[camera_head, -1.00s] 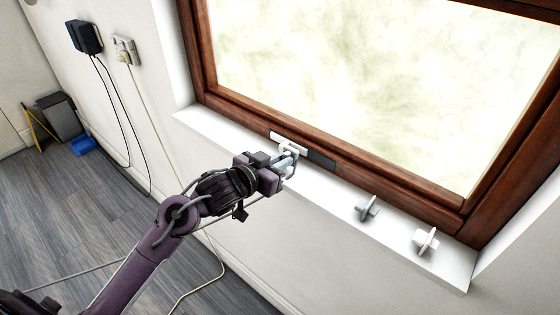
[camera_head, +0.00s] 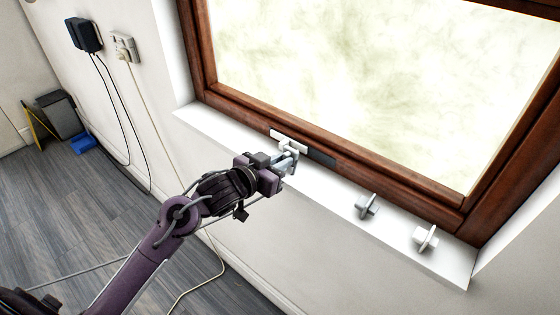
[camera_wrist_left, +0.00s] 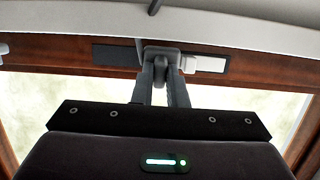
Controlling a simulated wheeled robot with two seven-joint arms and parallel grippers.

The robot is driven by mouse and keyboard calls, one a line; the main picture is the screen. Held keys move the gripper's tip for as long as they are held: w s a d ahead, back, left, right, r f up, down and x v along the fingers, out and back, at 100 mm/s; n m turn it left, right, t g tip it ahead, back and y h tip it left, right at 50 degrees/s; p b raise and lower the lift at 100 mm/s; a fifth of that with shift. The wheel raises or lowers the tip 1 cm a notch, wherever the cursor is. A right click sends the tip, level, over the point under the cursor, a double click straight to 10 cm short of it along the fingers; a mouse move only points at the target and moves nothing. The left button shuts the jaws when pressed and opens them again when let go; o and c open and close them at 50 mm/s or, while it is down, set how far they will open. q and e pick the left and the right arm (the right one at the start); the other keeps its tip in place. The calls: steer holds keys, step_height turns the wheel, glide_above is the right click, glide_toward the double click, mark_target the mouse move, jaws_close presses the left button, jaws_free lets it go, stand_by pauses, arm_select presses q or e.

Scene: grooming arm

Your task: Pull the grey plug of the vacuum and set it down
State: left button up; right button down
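No vacuum can be made out for certain. My left gripper (camera_head: 288,160) is at the window sill, by the bottom of the wooden frame. A small pale grey piece (camera_head: 292,147) is at its fingertips. In the left wrist view this grey piece (camera_wrist_left: 162,53) is at the tips of my two fingers (camera_wrist_left: 161,85), and its narrow stem shows between them. Whether the fingers press on it cannot be told. Farther right on the sill (camera_head: 235,138) stand a grey plug-like piece (camera_head: 367,205) and a white one (camera_head: 425,238). My right gripper is not in view.
A strip with a white part (camera_head: 287,136) and a dark part (camera_head: 321,158) lies along the frame (camera_head: 400,187). On the left wall are a black adapter (camera_head: 84,35) and a socket (camera_head: 123,47) with a pale cord. A blue object (camera_head: 83,144) is on the floor.

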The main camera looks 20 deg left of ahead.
arm_select(q)
steer(key=o, duration=0.5)
steer(key=shift+b+v, duration=0.4)
steer(key=shift+v, duration=3.5)
steer(key=shift+f, duration=0.1)
